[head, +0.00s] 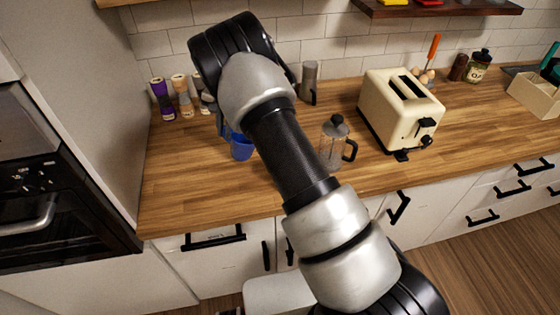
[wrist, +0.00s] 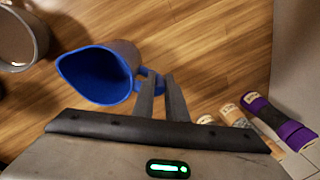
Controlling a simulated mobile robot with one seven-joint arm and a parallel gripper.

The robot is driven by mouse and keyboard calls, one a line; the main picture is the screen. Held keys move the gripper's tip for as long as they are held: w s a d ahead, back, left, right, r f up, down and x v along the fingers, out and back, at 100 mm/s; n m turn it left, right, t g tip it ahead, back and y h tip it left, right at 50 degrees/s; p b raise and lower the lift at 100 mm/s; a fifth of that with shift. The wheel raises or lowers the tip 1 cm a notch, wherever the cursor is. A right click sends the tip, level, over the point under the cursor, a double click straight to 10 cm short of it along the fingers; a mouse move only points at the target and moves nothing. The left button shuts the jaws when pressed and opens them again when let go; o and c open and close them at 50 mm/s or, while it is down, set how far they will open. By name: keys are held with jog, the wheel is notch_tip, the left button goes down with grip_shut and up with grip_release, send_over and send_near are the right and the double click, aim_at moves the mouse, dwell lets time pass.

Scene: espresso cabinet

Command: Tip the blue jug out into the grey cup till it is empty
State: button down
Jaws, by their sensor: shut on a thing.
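The blue jug (wrist: 95,75) is in my gripper (wrist: 160,88), whose fingers are shut on its handle on the right side. Its mouth faces the wrist camera and its spout points left. The inside that shows is plain blue; whether anything lies deeper cannot be told. In the head view the jug (head: 242,147) shows above the counter's left part, partly behind my arm, which hides most of the gripper. The grey cup (wrist: 40,30) is cut off at the wrist view's upper left, apart from the jug, with a brownish inside. I cannot make it out in the head view.
Several bottles (head: 160,100) stand at the counter's back left. A glass press (head: 333,145), a grey canister (head: 309,82) and a cream toaster (head: 395,115) stand to the right of my forearm. The counter's front left (head: 185,190) is clear. An oven (head: 50,170) is at left.

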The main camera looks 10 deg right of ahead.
jog(key=shift+w+a+f+g+h, duration=0.3)
jog(key=shift+f+g+h, duration=0.05)
jog(key=shift+f, duration=0.15)
jog(key=shift+w+a+f+g+h, duration=0.25)
jog(key=shift+w+f+g+h, duration=0.1)
jog(key=shift+f, duration=0.1)
jog(key=shift+s, duration=0.1)
dwell(0.4)
